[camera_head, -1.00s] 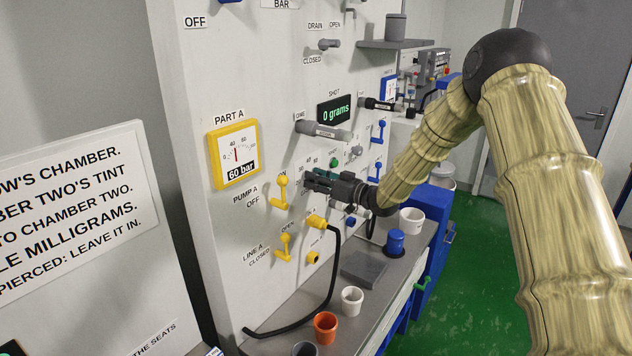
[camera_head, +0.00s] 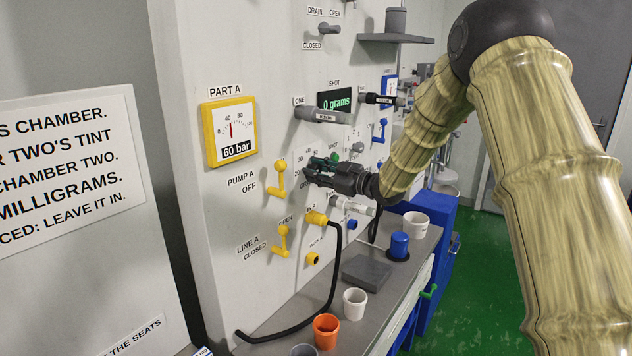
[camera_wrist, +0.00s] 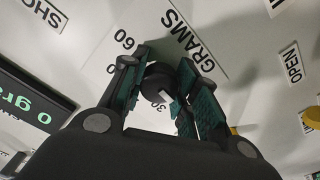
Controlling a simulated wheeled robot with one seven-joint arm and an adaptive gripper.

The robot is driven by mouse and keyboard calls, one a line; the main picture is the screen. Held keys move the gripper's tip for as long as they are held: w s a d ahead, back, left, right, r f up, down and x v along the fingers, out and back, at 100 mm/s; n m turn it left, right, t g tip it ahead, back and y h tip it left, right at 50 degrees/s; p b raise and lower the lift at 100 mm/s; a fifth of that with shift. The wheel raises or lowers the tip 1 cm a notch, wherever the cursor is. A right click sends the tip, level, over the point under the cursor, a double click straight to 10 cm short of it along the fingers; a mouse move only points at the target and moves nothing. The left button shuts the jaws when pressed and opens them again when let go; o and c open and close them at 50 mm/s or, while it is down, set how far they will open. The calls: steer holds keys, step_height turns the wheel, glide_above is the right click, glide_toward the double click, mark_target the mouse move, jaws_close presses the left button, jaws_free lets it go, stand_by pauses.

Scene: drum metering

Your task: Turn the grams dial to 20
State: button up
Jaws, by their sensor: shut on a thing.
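In the head view my gripper (camera_head: 318,172) covers most of the dial. The shot display (camera_head: 336,101) reads 0 grams.
A yellow pump lever (camera_head: 279,178) and line lever (camera_head: 282,242) stick out left of and below my gripper. A black hose (camera_head: 333,270) hangs below. A grey peg (camera_head: 322,114) juts out above. Cups, including an orange one (camera_head: 326,331), stand on the bench.

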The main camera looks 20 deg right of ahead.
steer(key=shift+d+f+n+b, duration=0.1)
steer(key=shift+f+n+b, duration=0.1)
steer(key=shift+n+b, duration=0.3)
steer(key=o, duration=1)
steer(key=shift+c, duration=0.2)
